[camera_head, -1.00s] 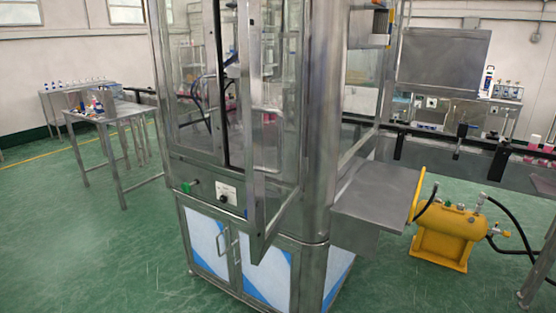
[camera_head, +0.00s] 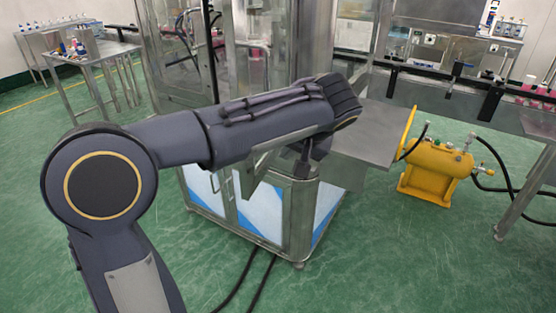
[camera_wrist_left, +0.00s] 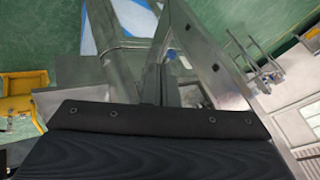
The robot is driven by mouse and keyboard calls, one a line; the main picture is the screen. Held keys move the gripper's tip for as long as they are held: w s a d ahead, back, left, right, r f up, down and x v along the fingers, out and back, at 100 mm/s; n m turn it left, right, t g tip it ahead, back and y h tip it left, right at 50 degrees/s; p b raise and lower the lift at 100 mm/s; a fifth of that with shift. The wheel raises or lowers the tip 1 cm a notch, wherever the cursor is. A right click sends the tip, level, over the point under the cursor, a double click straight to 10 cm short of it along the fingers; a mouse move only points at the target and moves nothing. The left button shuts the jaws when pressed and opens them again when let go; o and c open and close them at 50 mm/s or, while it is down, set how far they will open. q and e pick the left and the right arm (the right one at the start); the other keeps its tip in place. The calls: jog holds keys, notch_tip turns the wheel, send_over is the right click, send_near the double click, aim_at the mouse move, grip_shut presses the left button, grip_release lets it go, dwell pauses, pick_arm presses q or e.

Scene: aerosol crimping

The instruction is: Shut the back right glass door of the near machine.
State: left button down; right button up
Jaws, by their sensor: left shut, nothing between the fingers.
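The near machine (camera_head: 265,220) is a steel-framed glass cabinet with white and blue lower panels. A metal-framed glass door stands open on its near side; its lower frame (camera_head: 262,163) shows beside my left forearm, and most of the door is hidden behind the arm. My left arm reaches across the machine's front. Its gripper (camera_head: 312,165) points down near the machine's right corner, shut and empty. In the left wrist view the shut fingers (camera_wrist_left: 161,86) are close beside a slanting metal frame (camera_wrist_left: 205,55); contact cannot be told. My right gripper is out of view.
A steel side shelf (camera_head: 375,130) juts out right of the machine. A yellow pump tank (camera_head: 437,170) with black hoses stands on the green floor beyond it. A steel table (camera_head: 90,52) with small bottles is at the left. The floor in front is mostly clear.

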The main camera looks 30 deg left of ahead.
pick_arm(q)
jog(key=p, duration=0.1)
send_near(253, 168)
notch_tip(253, 168, down, 4)
jog(key=w+d, duration=0.2)
jog(key=a, duration=0.2)
jog(key=a+p, duration=0.1)
jog(key=a, duration=0.1)
jog(key=shift+s+a+r, duration=0.15)
jog(key=shift+s, duration=0.05)
